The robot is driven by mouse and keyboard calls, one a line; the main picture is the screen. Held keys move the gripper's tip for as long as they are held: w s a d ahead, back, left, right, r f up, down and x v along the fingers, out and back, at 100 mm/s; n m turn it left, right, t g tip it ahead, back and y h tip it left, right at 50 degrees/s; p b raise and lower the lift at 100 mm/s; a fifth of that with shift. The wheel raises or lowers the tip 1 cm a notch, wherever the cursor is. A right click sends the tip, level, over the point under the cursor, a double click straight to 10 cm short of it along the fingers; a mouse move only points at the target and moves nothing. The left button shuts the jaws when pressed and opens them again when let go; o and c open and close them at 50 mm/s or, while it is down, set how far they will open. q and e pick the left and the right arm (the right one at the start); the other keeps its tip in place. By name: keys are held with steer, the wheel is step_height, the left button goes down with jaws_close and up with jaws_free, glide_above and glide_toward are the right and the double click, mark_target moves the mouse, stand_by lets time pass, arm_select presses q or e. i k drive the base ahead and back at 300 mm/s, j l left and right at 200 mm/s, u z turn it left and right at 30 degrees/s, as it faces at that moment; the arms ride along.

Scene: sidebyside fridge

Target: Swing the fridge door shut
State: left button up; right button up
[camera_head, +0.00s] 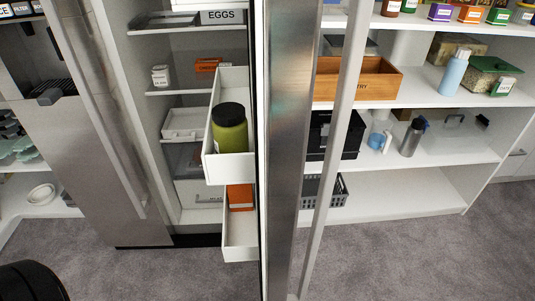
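The side-by-side fridge stands ahead with its right compartment (180,60) uncovered. Its right door (292,110) is steel, wide open and seen nearly edge-on in the middle of the view. A long vertical handle (332,150) runs along its outer face on the right. White door bins (237,168) on its inner side face left; one holds a green jar with a black lid (229,128), a lower one an orange box (240,197). The left door (85,170), with a dispenser (52,92) and its own handle (100,110), looks shut. Neither gripper is in view.
White shelving (430,175) with a wooden crate (358,79), bottles and a black basket (325,190) stands behind the door at the right. More shelves with bowls (41,193) stand at the left. The grey carpet (180,275) in front is clear. A black rounded shape (30,283) fills the lower-left corner.

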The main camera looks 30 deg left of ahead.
mark_target(275, 89)
steer(key=i+l+u, duration=0.15)
steer(key=l+u, duration=0.55)
steer(key=u, duration=0.15)
steer(key=i+l+u, duration=0.1)
steer(key=l+u, duration=0.7)
steer(key=k+j, duration=0.05)
